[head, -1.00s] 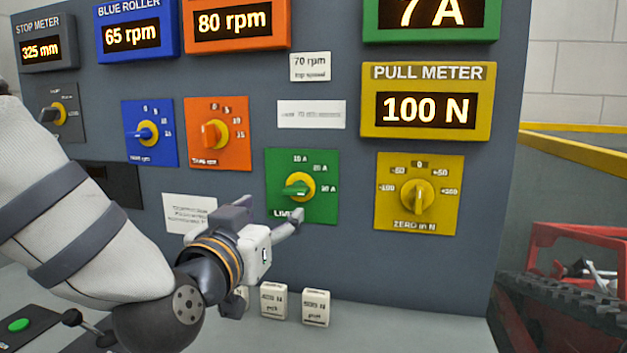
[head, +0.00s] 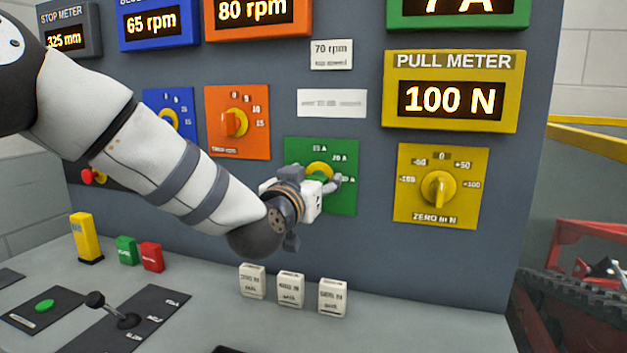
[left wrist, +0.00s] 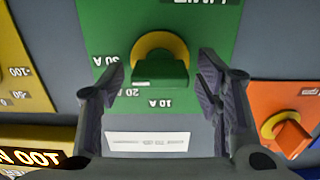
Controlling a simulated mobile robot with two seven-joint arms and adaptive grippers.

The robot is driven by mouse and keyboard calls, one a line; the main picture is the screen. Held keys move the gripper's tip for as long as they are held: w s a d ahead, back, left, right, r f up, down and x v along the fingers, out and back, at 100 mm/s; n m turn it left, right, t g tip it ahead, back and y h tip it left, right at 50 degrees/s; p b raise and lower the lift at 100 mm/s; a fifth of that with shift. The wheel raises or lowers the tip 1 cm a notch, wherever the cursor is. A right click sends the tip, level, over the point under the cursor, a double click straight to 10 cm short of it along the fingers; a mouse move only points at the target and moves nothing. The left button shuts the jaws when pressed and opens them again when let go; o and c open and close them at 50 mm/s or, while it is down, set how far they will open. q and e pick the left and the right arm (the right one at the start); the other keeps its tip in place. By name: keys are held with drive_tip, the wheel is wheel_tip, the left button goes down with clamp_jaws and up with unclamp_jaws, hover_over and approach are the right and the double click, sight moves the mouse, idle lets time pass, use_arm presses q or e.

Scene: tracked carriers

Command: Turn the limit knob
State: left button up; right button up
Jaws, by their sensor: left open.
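The green limit panel (head: 294,152) is on the upright console, with scale marks of 10 A, 20 A and 30 A. Its limit knob, a green handle on a yellow disc (head: 320,168), is mostly hidden behind my left gripper (head: 328,187) in the head view. In the left wrist view, upside down, the knob's green handle (left wrist: 160,73) shows clearly. My left gripper (left wrist: 162,82) is open there, one finger on each side of the handle, with gaps visible. Whether the tips reach past its face I cannot tell. My right gripper is not in view.
The yellow zero knob (head: 438,189) is right of the green panel and the orange knob (head: 235,123) left of it. Several white blocks (head: 291,290) stand on the desk below. A lever (head: 122,316) is at the lower left.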

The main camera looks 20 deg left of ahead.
use_arm(q)
drive_tip(key=c, duration=1.2)
drive_tip(key=shift+o, duration=0.2)
drive_tip(key=n, duration=0.4)
drive_tip(key=shift+a, duration=0.1)
drive_tip(key=n, duration=0.4)
drive_tip(key=shift+f+n, duration=0.1)
drive_tip(key=shift+n, duration=0.2)
drive_tip(key=n, duration=0.4)
drive_tip(key=shift+a+f+n, duration=0.1)
drive_tip(key=shift+a+n, duration=0.05)
drive_tip(key=shift+n, duration=2.35)
